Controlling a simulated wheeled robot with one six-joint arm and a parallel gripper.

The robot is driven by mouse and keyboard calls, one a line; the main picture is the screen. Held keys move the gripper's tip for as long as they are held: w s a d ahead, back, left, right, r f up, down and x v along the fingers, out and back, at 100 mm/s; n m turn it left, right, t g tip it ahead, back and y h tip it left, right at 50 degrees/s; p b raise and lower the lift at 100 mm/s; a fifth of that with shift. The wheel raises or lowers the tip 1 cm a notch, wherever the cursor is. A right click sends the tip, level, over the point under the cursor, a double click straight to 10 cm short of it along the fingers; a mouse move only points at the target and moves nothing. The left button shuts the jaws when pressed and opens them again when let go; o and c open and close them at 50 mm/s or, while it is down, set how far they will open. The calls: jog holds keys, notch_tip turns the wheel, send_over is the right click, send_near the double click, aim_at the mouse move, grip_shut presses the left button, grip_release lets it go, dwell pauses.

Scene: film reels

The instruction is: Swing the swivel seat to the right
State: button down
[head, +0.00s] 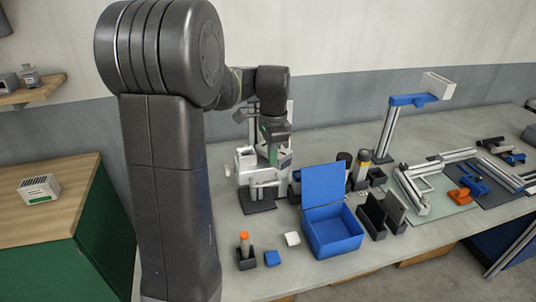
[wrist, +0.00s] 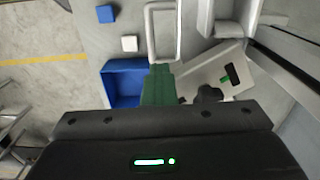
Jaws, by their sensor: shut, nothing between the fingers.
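A white assembly (head: 246,160) stands on a post over a dark base plate (head: 259,208) in the head view; it appears to hold the swivel seat, though I cannot make out the seat clearly. My gripper (head: 271,154), with green fingers, is shut and empty beside the upper part of this assembly. In the wrist view the shut fingers (wrist: 158,85) lie between a pale open frame (wrist: 149,35) and a tilted pale panel (wrist: 196,72) with a dark and green mark. I cannot tell whether the fingers touch either. My arm hides part of the assembly in the head view.
An open blue box (head: 334,234) stands to the right of the assembly. A blue block (head: 272,258), a white block (head: 292,239) and an orange-topped holder (head: 245,256) sit near the front edge. A blue-armed stand (head: 390,130) rises at the back right.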

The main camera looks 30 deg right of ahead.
jog(key=shift+d+r+h, duration=0.3)
jog(key=shift+d+r, duration=0.05)
jog(key=shift+d, duration=0.5)
jog(key=shift+w+a, duration=0.2)
jog(key=shift+a, duration=0.4)
notch_tip(320, 180, up, 5)
jog(key=shift+w+r+p, duration=0.15)
jog(key=shift+p, duration=0.85)
jog(key=shift+f, duration=1.9)
jog(key=shift+a, duration=0.1)
